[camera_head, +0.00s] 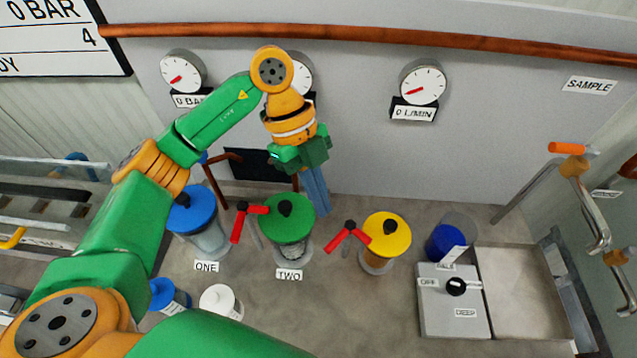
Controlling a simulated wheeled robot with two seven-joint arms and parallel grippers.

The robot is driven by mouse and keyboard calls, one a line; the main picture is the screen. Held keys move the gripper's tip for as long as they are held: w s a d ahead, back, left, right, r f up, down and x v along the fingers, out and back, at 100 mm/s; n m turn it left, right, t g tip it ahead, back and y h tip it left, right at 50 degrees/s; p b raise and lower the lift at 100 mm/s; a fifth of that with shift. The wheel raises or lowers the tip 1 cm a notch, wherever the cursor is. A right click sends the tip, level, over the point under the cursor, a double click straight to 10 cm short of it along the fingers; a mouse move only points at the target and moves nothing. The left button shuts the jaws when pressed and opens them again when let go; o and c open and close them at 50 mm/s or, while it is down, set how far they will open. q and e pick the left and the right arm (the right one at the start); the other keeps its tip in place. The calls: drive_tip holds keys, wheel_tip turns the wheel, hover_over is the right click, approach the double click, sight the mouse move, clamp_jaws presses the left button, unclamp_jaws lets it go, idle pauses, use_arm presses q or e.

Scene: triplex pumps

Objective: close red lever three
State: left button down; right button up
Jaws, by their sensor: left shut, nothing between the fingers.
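Two red levers with black knobs stand on the counter. One red lever (238,228) is between the blue-lidded canister (192,213) and the green-lidded canister (288,220). The other red lever (340,240) is between the green-lidded and the yellow-lidded canister (386,238). Labels ONE and TWO stand before the blue and green canisters; I see no label THREE. My left gripper (318,206) points down with its fingers together and empty, behind the green lid and left of the second red lever. I cannot tell whether it touches the lid. My right gripper is not in view.
Gauges hang on the back wall, one partly hidden by my left arm. A control box with a black knob (456,286) and a grey basin (520,290) are at the right. A pipe with an orange-handled lever (567,148) stands beyond. A white-capped bottle (221,300) is in front.

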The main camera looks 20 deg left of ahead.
use_arm(q)
drive_tip(key=shift+w+a+r+n+t+y, duration=0.15)
drive_tip(key=shift+w+a+n+y, duration=0.2)
drive_tip(key=shift+a, duration=0.3)
drive_tip(key=shift+w+a+r+n+t+y, duration=0.15)
drive_tip(key=shift+w+a, duration=0.25)
drive_tip(key=shift+a, duration=0.2)
drive_tip(key=shift+s+a+f, duration=0.1)
drive_tip(key=shift+a, duration=0.05)
drive_tip(key=p+x, duration=0.2)
drive_tip(key=x, duration=0.7)
drive_tip(key=shift+s+d+f, duration=0.25)
drive_tip(key=shift+s+d, duration=0.05)
drive_tip(key=shift+d, duration=0.1)
drive_tip(key=shift+w, duration=0.1)
